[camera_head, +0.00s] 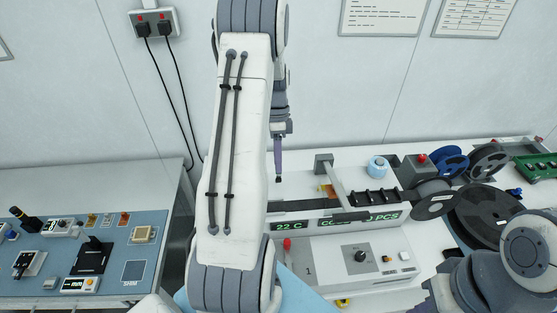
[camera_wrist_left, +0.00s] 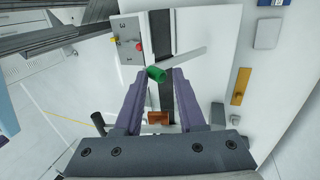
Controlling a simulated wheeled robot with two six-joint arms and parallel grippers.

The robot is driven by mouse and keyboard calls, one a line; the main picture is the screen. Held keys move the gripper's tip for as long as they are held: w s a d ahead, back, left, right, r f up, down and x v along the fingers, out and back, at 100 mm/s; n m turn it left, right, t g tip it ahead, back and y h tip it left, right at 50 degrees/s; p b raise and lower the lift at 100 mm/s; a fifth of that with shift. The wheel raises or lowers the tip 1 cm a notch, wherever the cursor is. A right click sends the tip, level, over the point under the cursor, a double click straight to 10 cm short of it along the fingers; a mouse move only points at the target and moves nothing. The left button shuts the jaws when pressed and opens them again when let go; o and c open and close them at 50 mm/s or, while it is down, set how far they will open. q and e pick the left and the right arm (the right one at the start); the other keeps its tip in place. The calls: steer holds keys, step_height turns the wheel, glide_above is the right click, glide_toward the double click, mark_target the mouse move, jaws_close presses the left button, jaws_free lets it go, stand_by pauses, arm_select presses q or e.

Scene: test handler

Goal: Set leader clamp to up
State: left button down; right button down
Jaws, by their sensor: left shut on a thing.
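In the wrist view my left gripper (camera_wrist_left: 164,76) has its two purple fingers on either side of a green knob (camera_wrist_left: 156,75), and it is shut on the knob. A pale flat bar (camera_wrist_left: 185,58) runs from near the knob toward the right, across a dark track. I cannot tell for sure whether this knob and bar are the leader clamp. In the head view my left gripper (camera_head: 279,176) hangs over the left end of the white machine (camera_head: 310,187); the knob is hidden there. A grey post with a pale slanted arm (camera_head: 335,175) stands over the machine's track. My right gripper is out of view.
A control panel with a black dial (camera_head: 360,256) is at the machine's front. Reels (camera_head: 490,215) crowd its right end. A blue mat (camera_head: 75,250) with small devices lies on the left table. My left arm hides the middle.

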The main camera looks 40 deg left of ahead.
arm_select(q)
steer(key=shift+w+a+f+t+y, duration=0.3)
steer(key=shift+w+a+f, duration=0.2)
steer(key=shift+a+f, duration=0.15)
steer(key=c, duration=0.8)
jaws_free()
steer(key=shift+a, duration=0.1)
steer(key=shift+o, duration=0.4)
steer(key=shift+w+a+f, duration=0.1)
steer(key=shift+w, duration=0.1)
steer(key=shift+s, duration=0.1)
steer(key=shift+c, duration=0.2)
steer(key=shift+d+r, duration=0.2)
